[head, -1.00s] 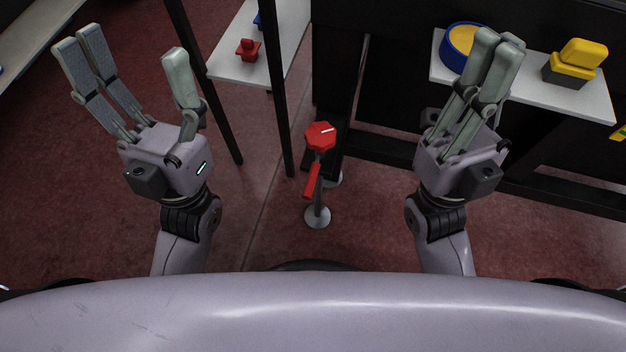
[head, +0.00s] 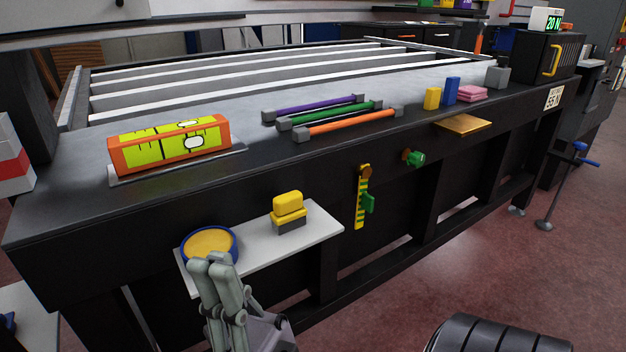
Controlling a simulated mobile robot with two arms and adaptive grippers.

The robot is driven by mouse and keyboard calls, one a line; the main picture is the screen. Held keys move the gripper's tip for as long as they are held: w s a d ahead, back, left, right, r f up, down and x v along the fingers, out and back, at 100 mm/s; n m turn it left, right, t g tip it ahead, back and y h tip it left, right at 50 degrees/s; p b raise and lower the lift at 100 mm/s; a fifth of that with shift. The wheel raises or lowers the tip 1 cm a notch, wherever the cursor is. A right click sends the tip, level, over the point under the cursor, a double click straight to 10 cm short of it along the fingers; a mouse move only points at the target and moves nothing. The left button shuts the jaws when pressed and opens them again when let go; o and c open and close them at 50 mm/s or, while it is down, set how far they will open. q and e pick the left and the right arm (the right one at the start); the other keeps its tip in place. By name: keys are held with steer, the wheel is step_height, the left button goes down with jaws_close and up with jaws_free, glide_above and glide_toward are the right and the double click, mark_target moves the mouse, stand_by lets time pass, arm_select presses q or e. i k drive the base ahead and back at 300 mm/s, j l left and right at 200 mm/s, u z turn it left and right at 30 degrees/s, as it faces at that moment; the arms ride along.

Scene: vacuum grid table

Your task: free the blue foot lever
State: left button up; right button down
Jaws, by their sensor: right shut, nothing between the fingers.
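A thin floor stand with blue parts (head: 580,147) at its top stands at the far right, beyond the table's right end. Its round grey foot (head: 543,225) rests on the red floor. It looks like the blue foot lever, but it is small here and I cannot tell what holds it. My right gripper (head: 211,262) is shut and empty at the lower left, in front of a small white shelf. It is far from the blue-topped stand. My left gripper is out of view.
The black grid table (head: 60,215) fills the middle. Its white shelf (head: 325,232) holds a blue-rimmed yellow dish (head: 209,245) and a yellow block (head: 288,205). A black box (head: 545,58) sits at the table's right end.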

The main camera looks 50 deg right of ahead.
mark_target(585, 160)
steer(key=z, duration=0.35)
steer(key=l+z, duration=0.15)
steer(key=z, duration=0.6)
steer(key=i+l+z, duration=0.15)
steer(key=l+z, duration=0.15)
steer(key=l, duration=0.25)
steer(key=i+l+z, duration=0.35)
steer(key=l, duration=0.2)
steer(key=i+l+z, duration=0.3)
steer(key=l, duration=0.2)
steer(key=i+l+z, duration=0.45)
steer(key=i+l, duration=1.35)
steer(key=i+l+u, duration=0.2)
steer(key=i+l, duration=0.4)
